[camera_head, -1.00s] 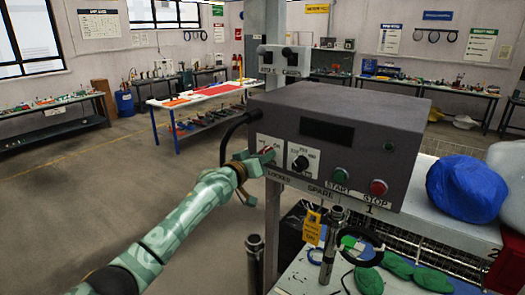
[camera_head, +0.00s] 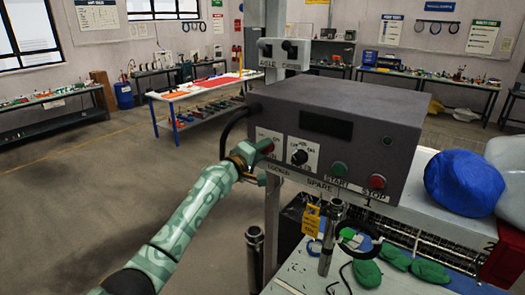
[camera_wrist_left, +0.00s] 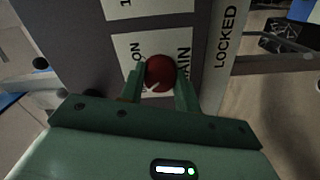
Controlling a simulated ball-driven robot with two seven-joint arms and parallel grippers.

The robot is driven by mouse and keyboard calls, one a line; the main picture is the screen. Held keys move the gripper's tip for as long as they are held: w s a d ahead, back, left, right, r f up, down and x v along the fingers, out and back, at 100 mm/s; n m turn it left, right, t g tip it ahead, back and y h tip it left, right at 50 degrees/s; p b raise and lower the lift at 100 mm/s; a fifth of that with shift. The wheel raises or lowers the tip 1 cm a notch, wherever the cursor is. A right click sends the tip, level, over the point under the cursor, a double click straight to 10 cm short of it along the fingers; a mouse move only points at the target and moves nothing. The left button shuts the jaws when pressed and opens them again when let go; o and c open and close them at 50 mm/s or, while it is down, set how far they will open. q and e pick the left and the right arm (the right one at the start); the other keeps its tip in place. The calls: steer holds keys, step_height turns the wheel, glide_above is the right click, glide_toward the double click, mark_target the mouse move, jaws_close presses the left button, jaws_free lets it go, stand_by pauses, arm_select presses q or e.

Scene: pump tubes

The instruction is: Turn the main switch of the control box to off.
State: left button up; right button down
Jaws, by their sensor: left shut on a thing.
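The grey control box (camera_head: 395,115) stands at the middle right with its labelled front panel facing me. Its main switch is a red knob (camera_head: 266,146) on a white plate at the panel's left end. In the left wrist view the red knob (camera_wrist_left: 158,70) sits beside the words MAIN and ON, and LOCKED is on the panel edge. My left gripper (camera_wrist_left: 160,88) has one finger on each side of the knob and is shut on it. The knob's pointer direction is hard to make out. My right gripper is not in view.
A black rotary knob (camera_head: 299,157), a green START button (camera_head: 339,169) and a red STOP button (camera_head: 377,182) lie right of the switch. A black cable (camera_head: 228,124) loops from the box's left side. A yellow tag (camera_head: 311,220) hangs below. The floor at left is clear.

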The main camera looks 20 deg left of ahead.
arm_select(q)
steer(key=shift+r+n, duration=0.1)
steer(key=shift+n, duration=0.5)
steer(key=o, duration=0.9)
steer(key=shift+o, duration=0.4)
steer(key=shift+a, duration=0.1)
steer(key=b+v, duration=0.2)
steer(key=v, duration=1.4)
